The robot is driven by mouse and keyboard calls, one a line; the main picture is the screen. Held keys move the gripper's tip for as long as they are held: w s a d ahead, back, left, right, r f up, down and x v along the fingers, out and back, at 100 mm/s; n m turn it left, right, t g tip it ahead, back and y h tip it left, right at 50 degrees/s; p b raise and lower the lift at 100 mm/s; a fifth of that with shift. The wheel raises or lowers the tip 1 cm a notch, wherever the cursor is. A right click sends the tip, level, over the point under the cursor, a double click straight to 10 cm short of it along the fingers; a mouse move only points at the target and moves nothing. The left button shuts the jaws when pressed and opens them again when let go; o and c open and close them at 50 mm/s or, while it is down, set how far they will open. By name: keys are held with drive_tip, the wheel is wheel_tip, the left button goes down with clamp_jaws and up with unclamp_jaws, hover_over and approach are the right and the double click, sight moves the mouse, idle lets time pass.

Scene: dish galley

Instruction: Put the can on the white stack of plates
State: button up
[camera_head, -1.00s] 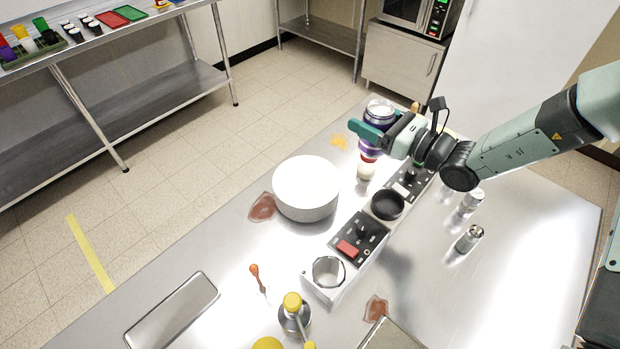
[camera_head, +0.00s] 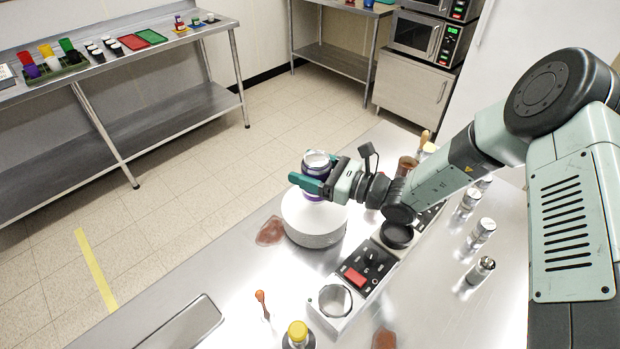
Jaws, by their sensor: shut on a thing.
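The can (camera_head: 316,161) is purple with a silver top and is upright. My gripper (camera_head: 312,184) is shut on it from the right, with a teal finger across its side. The white stack of plates (camera_head: 313,228) stands on the steel counter, directly below the can in the picture. The can overlaps the far part of the top plate. I cannot tell whether its base touches the plate, since the finger hides part of it.
Shakers (camera_head: 481,233) stand further right. A yellow-capped bottle (camera_head: 297,335) and a metal tray (camera_head: 190,327) are in front.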

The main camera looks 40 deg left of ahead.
drive_tip(key=shift+f, duration=1.45)
drive_tip(key=o, duration=1.3)
drive_tip(key=shift+f, duration=0.2)
drive_tip(key=shift+o, duration=0.2)
drive_tip(key=shift+r, duration=0.2)
drive_tip(key=v, duration=1.2)
